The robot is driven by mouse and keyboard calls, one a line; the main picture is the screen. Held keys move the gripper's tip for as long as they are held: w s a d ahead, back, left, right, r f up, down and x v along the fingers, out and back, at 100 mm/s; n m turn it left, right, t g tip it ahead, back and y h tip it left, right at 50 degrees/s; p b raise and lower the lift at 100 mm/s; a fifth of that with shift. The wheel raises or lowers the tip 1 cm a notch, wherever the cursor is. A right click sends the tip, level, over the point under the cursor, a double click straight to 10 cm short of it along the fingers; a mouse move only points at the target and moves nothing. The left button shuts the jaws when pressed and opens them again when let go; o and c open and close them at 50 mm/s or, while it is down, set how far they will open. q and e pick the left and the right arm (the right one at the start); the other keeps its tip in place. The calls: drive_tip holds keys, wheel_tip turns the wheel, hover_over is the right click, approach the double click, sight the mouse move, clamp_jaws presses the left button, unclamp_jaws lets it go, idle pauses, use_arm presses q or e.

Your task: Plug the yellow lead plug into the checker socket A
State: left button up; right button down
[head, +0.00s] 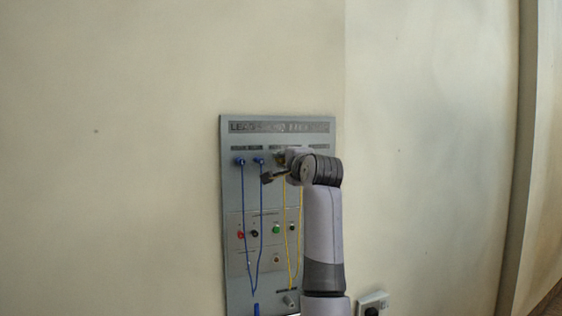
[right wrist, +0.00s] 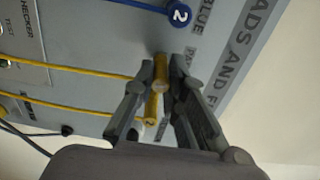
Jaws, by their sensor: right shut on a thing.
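The yellow lead plug (right wrist: 160,75) is between the fingertips of my right gripper (right wrist: 160,68), which is shut on it close to the panel. A second yellow plug (right wrist: 150,135) shows between the fingers, nearer my palm in the right wrist view. In the head view my right gripper (head: 277,172) is at the upper part of the panel, and my arm hides both yellow plugs. Two yellow leads (head: 286,225) hang down. The checker row holds a red socket (head: 241,235), a black one (head: 255,233), a green one (head: 276,229) and another black one (head: 292,227). Which is A is unreadable. My left gripper is not in view.
The grey panel (head: 228,190) stands against a plain wall. Two blue plugs (head: 240,161) sit at its upper left, with blue leads (head: 245,220) hanging beside the yellow ones. The wall around is bare.

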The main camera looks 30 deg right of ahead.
drive_tip(key=shift+s+f+b, duration=0.1)
drive_tip(key=shift+s+b, duration=0.15)
drive_tip(key=shift+b, duration=0.05)
drive_tip(key=shift+b+v, duration=1.1)
drive_tip(key=shift+v, duration=1.25)
